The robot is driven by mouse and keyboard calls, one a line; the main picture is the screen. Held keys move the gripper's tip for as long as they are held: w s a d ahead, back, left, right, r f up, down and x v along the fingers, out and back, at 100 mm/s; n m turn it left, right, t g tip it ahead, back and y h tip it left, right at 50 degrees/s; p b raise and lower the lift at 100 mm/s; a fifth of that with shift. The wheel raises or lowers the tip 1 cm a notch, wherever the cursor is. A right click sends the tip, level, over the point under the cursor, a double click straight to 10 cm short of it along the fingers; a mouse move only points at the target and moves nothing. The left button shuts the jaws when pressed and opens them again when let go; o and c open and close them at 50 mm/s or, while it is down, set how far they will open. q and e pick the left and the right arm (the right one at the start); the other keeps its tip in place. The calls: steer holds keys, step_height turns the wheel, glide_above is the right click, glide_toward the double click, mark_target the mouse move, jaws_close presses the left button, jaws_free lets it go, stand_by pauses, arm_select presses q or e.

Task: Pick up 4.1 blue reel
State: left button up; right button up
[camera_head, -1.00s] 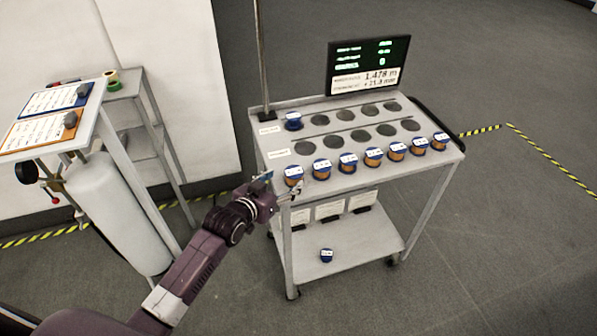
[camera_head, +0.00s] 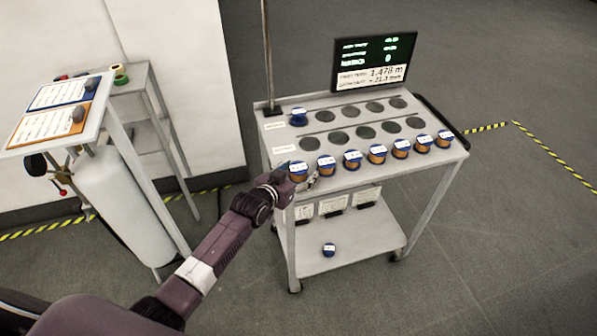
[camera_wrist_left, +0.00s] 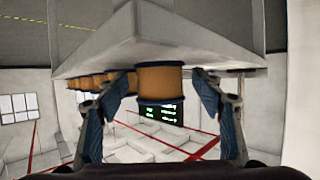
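Several copper-coloured reels with blue rims stand in a front row on the cart top. The leftmost reel (camera_head: 298,168) is at the cart's front left corner; it also shows in the left wrist view (camera_wrist_left: 160,82), which is upside down. My left gripper (camera_head: 302,183) is at this reel. In the wrist view, its blue-padded fingers (camera_wrist_left: 164,90) stand open on either side of the reel, with small gaps. The label numbers are too small to read, so I cannot tell which reel is 4.1. My right gripper is not in view.
The cart top (camera_head: 285,147) has rows of dark round recesses and one blue reel (camera_head: 298,116) at the back left. Another reel (camera_head: 329,249) is on the lower shelf. A screen (camera_head: 374,62) stands behind. A table with two sign boards (camera_head: 62,92) is at left.

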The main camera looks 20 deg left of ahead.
arm_select(q)
steer(key=c, duration=1.2)
steer(key=shift+r, duration=0.1)
